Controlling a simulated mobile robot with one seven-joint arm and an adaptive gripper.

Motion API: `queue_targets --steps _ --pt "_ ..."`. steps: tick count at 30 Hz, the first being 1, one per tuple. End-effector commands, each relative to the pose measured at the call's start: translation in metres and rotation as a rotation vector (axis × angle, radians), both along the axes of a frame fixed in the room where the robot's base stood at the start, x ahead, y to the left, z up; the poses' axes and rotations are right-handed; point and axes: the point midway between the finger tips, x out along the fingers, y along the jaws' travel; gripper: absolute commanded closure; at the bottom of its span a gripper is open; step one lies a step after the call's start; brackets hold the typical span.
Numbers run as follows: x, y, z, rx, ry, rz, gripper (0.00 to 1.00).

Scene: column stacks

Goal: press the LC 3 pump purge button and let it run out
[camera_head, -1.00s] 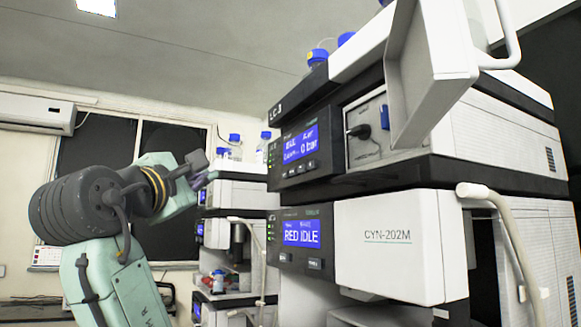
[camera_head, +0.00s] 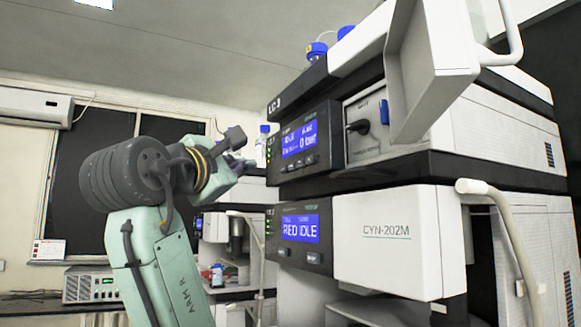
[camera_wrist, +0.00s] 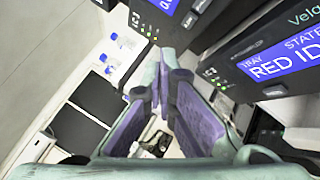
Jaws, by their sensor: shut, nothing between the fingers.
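The LC-3 stack's pump module (camera_head: 306,152) has a blue display (camera_head: 300,139) with an idle reading and 0 bar. Small dark buttons (camera_head: 298,163) sit below the display; their labels are too small to read. The display's corner shows at the top of the wrist view (camera_wrist: 166,5), tilted. My gripper (camera_head: 247,166) is left of this panel in the head view. In the wrist view my gripper (camera_wrist: 165,65) has its purple-padded fingers shut and empty. Its tips are below the panel's edge there, and appear apart from the buttons.
Below the pump, another module (camera_head: 300,228) reads RED IDLE. An open white door panel (camera_head: 425,70) juts out at the upper right. Pale tubing (camera_head: 505,225) hangs at the right. Another instrument stack (camera_head: 222,225) stands behind my arm.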

Motion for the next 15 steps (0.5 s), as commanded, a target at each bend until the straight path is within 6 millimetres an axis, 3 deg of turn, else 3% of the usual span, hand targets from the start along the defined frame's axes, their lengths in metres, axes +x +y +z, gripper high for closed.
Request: queue_targets --steps 7,15 --pt "0.014 -0.033 -0.001 0.0 0.0 -0.001 1.0" --pt "0.021 -0.05 0.0 -0.001 -0.001 0.001 1.0"
